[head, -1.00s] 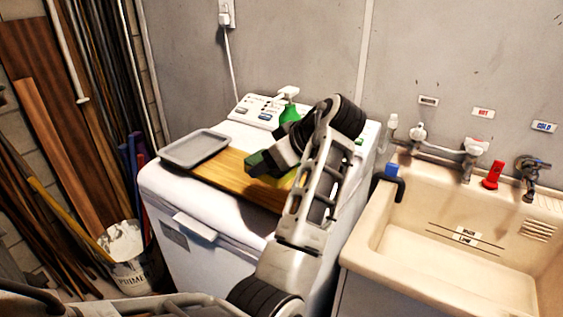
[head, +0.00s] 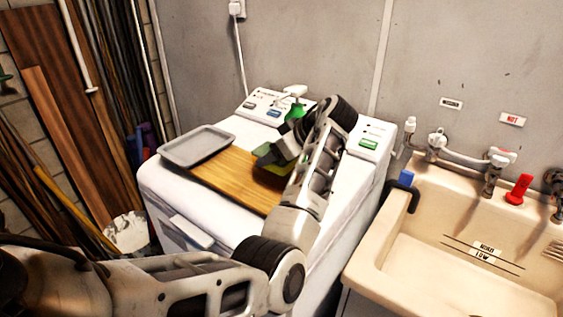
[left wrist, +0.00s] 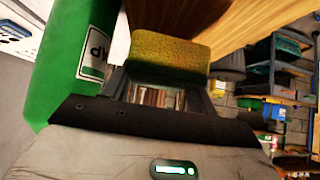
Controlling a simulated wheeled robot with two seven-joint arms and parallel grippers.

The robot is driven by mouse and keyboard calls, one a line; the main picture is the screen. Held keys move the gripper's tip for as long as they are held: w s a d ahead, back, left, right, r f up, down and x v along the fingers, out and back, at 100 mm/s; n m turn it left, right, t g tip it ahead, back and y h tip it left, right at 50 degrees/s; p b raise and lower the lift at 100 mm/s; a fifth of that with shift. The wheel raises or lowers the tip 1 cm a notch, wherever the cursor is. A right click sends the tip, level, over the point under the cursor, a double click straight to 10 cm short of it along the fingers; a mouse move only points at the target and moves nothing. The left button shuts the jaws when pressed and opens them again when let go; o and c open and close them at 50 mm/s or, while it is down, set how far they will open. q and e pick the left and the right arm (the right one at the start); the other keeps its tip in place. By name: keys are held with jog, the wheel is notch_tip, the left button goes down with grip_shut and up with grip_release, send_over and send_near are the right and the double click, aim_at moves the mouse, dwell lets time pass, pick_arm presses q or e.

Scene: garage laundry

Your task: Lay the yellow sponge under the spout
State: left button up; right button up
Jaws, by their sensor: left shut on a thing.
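My left gripper (head: 270,158) reaches over the washer top and is shut on the yellow sponge (head: 271,176). In the left wrist view the sponge (left wrist: 168,53) sits between the fingertips, with the wooden board (left wrist: 185,17) behind it. The green bottle (head: 295,111) with a white pump spout (head: 294,90) stands just behind the gripper at the back of the washer. In the left wrist view the bottle (left wrist: 68,62) is close on the left side. I cannot tell whether the sponge touches the board. My right gripper is not in view.
The wooden board (head: 235,180) lies on the white washer (head: 165,195). A grey tray (head: 196,146) lies at its left end. The beige sink (head: 375,250), with taps above it and a black hooked pipe (head: 411,190) at its corner, stands to the right.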

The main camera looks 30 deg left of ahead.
aim_at(275, 176)
pick_arm(q)
jog(key=shift+w+a+f, duration=0.15)
jog(key=shift+a+f, duration=0.15)
jog(key=shift+f, duration=0.15)
jog(key=f, duration=0.1)
jog(key=f+b, duration=0.2)
jog(key=shift+w+f, duration=0.2)
jog(key=shift+w, duration=0.05)
jog(key=shift+s+r, duration=0.1)
jog(key=shift+r, duration=0.05)
jog(key=o, duration=0.7)
jog(key=shift+c, duration=0.2)
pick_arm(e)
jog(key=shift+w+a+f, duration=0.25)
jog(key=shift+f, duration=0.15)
